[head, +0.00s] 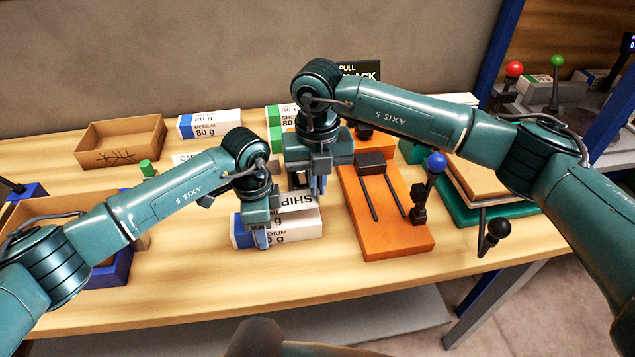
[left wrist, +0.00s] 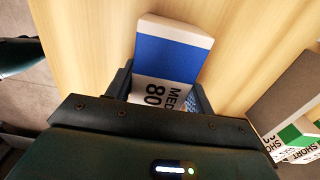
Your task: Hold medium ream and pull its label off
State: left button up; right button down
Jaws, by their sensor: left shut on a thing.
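The medium ream (head: 305,226), white with a blue end band, lies near the front of the table. A white label (head: 297,202) with black "SHIP" lettering shows on its top, partly hidden by my arms. My left gripper (head: 261,238) is shut on the ream near its blue end. The left wrist view shows the ream (left wrist: 172,62) between the fingers, with its blue band and "MED 80" print. My right gripper (head: 318,186) points down just above the label's right part. Its fingertips overlap the label in the picture, so I cannot tell whether they touch it.
An orange fixture (head: 392,235) with two dark rods and a blue-knobbed lever stands right of the ream. Another medium ream (head: 209,124) and a brown tray (head: 121,142) are at the back. A green-banded short ream (left wrist: 297,125) lies nearby. The front table strip is clear.

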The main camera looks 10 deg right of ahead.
jog(key=shift+r, duration=0.1)
jog(key=shift+r, duration=1.55)
jog(key=shift+a, duration=0.1)
pick_arm(q)
jog(key=o, duration=1.2)
jog(key=shift+d, duration=0.1)
jog(key=shift+c, duration=0.2)
pick_arm(e)
jog(key=shift+a, duration=0.1)
pick_arm(q)
jog(key=shift+r, duration=0.1)
